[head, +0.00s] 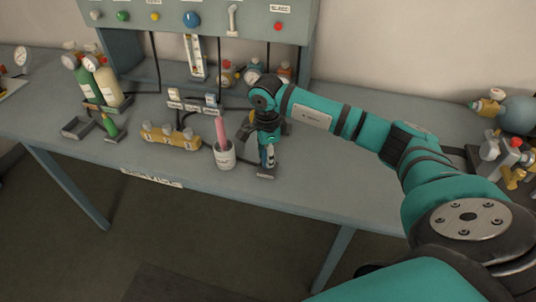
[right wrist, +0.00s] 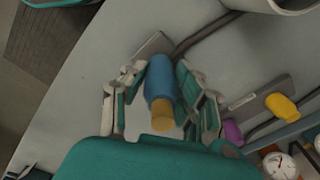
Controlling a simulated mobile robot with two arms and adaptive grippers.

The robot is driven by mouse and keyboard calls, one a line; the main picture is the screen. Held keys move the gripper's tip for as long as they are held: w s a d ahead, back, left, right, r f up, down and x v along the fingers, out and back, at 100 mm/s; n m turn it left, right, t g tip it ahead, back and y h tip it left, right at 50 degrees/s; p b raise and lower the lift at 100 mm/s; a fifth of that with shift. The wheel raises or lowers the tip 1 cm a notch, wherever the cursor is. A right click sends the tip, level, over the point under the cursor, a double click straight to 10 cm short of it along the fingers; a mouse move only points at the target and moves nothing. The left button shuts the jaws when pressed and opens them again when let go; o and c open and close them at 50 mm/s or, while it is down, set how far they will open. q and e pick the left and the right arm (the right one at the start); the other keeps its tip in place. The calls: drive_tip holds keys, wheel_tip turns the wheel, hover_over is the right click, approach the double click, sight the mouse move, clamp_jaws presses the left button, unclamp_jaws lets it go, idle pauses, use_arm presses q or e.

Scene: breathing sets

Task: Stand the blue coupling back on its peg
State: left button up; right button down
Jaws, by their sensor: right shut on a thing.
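The blue coupling (right wrist: 159,78) with a yellow end (right wrist: 163,116) is between the fingers of my right gripper (right wrist: 160,97) in the right wrist view. The gripper is shut on it. A small grey plate (right wrist: 152,44) lies at its far end; I cannot tell whether the coupling touches it. In the head view my right gripper (head: 267,152) points down over this plate (head: 266,173), near the table's front edge, and mostly hides the coupling. No empty peg can be made out; one may be hidden by the gripper or coupling. My left gripper is out of view.
A white cup (head: 223,158) with a pink rod stands close left of the gripper. Left of it are a yellow block (head: 172,138) and gas bottles (head: 89,84). Behind is a panel (head: 205,15) with hanging hoses. The table (head: 330,180) is clear to the right, under my arm.

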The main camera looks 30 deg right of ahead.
drive_tip(key=shift+f+b, duration=0.3)
drive_tip(key=shift+f, duration=0.1)
drive_tip(key=c, duration=0.9)
unclamp_jaws()
drive_tip(key=shift+r, duration=0.1)
wheel_tip(320, 180, up, 12)
drive_tip(key=shift+s+a, duration=0.1)
drive_tip(key=shift+a, duration=0.05)
